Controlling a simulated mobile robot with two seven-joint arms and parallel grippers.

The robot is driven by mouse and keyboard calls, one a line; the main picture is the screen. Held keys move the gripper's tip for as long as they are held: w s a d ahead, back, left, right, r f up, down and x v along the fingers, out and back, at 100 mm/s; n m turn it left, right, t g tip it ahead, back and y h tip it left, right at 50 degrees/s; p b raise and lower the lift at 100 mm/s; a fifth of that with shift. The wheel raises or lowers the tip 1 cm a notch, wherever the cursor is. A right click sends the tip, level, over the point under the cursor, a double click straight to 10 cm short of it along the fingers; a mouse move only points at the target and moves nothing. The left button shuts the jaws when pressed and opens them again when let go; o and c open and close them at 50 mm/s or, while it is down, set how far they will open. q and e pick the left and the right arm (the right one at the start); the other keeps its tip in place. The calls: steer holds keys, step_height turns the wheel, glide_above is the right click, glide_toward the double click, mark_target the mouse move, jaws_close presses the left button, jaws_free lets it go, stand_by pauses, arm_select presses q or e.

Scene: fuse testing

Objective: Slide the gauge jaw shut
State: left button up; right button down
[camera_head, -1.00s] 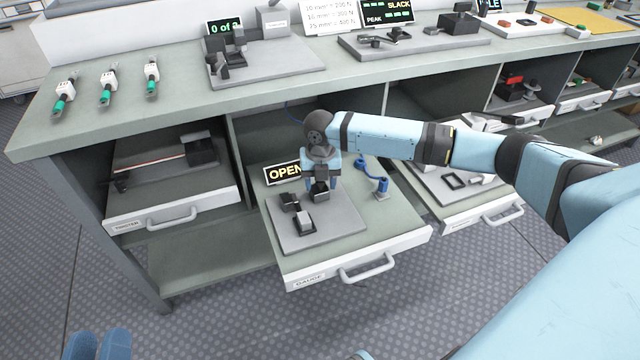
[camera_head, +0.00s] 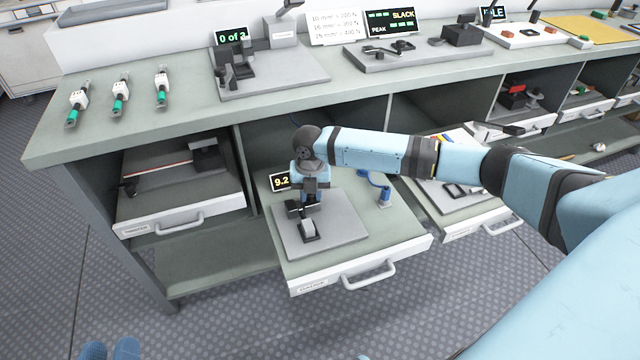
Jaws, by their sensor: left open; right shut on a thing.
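The gauge sits on a grey plate (camera_head: 342,228) in the pulled-out gauge drawer (camera_head: 360,265). Its small display (camera_head: 280,182) reads about 9.2 in yellow. My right gripper (camera_head: 309,203) reaches down over the plate, shut on the gauge's dark sliding jaw (camera_head: 294,208), which it partly hides. A dark block with a light grey top (camera_head: 308,229) sits just in front of the jaw. I cannot tell whether the jaw touches anything. My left gripper does not show clearly.
A blue stand (camera_head: 383,193) is right of the plate in the drawer. Several green-tipped fuses (camera_head: 119,95) lie on the bench (camera_head: 190,110). A second drawer (camera_head: 475,224) is pulled out at right. Blue rounded shapes at the lower left edge are unclear.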

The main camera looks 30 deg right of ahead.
steer(key=shift+a, duration=0.15)
steer(key=c, duration=0.9)
jaws_free()
steer(key=shift+a, duration=0.1)
arm_select(q)
steer(key=shift+w+r, duration=0.15)
steer(key=shift+r, duration=0.15)
arm_select(e)
steer(key=shift+r, duration=0.2)
step_height(320, 180, up, 6)
steer(key=shift+r+p, duration=0.15)
steer(key=shift+p, duration=1)
steer(key=shift+r, duration=0.45)
arm_select(q)
steer(key=f, duration=0.1)
steer(key=a+f+g+y, duration=0.1)
steer(key=f, duration=0.1)
steer(key=f+g+y, duration=0.1)
steer(key=f, duration=0.1)
steer(key=shift+s+a, duration=0.25)
steer(key=shift+a, duration=0.15)
steer(key=shift+r, duration=0.1)
